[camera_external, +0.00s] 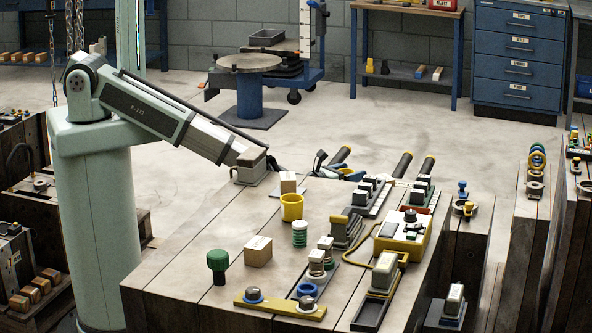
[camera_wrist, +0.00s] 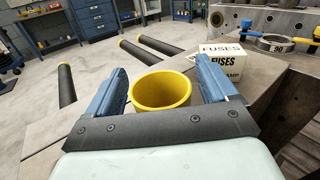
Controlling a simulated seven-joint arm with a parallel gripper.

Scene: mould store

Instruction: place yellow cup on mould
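A yellow cup (camera_external: 291,207) stands upright on the worktop in the external view, in front of a small cardboard box (camera_external: 289,182). In the wrist view the yellow cup (camera_wrist: 162,92) shows its open mouth between the two blue fingers. My gripper (camera_wrist: 160,70) is open, one finger to each side of the cup; I see no clear contact. How deep the cup sits between the fingers I cannot tell. My fingers are hard to make out in the external view. A grey block with holes (camera_wrist: 262,18) at the upper right of the wrist view looks like a mould.
A FUSES box (camera_wrist: 222,68) stands close right of the cup in the wrist view. Dark rods with yellow ends (camera_external: 403,166) lie beyond. A green-topped knob (camera_external: 217,260), a small box (camera_external: 258,251), a striped spring-like piece (camera_external: 299,233) and a yellow control box (camera_external: 400,238) crowd the worktop.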

